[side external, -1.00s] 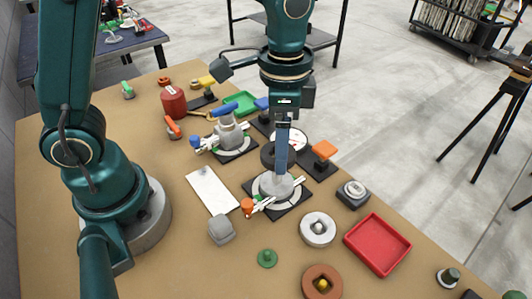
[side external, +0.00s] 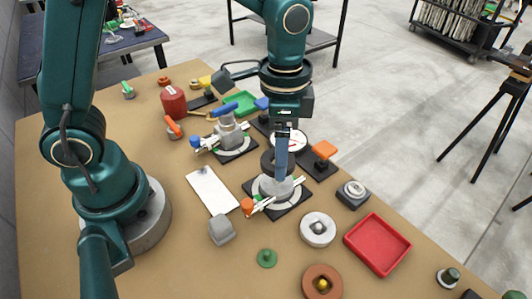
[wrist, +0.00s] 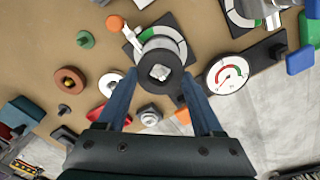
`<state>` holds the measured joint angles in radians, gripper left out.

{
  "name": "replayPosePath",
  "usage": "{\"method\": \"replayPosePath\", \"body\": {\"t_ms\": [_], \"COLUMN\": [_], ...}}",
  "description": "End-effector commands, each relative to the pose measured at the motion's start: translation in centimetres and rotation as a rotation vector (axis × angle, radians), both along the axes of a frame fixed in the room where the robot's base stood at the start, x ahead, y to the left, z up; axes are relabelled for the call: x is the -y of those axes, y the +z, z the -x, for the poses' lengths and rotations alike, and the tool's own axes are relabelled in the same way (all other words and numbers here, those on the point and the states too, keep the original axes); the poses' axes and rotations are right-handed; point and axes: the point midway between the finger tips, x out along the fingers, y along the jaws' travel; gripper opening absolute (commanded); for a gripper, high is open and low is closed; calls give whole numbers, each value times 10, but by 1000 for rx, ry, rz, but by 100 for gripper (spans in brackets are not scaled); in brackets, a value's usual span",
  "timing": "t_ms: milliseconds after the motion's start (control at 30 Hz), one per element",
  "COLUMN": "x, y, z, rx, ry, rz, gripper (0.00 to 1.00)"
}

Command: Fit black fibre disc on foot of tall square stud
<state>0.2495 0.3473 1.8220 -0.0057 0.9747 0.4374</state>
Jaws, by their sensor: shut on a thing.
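The black fibre disc (wrist: 148,82) is a dark ring held between the two blue fingers of my gripper (wrist: 160,74). In the side view the disc (side external: 267,162) is level, above the grey rounded body (side external: 268,187) on a black square plate. The pale square top of the stud (wrist: 160,73) shows within the disc's hole in the wrist view. My gripper (side external: 281,166) is shut on the disc's sides. A finger hides part of the disc and the stud in the side view, so I cannot tell how far the stud passes through.
A similar grey unit (side external: 226,132) stands behind to the left. A white dial (side external: 291,140) and an orange-topped post (side external: 324,151) are close behind the gripper. A pale ring (side external: 318,229) and a red tray (side external: 377,244) lie to the right.

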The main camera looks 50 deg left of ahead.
Motion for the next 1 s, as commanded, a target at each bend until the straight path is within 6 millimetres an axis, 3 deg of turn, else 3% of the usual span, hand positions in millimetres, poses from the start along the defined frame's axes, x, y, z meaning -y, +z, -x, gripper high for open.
{"method": "replayPosePath", "body": {"t_ms": [1000], "x": [0], "y": [-12], "z": [1], "rx": [-2], "ry": [0], "rz": [0], "gripper": [15]}}
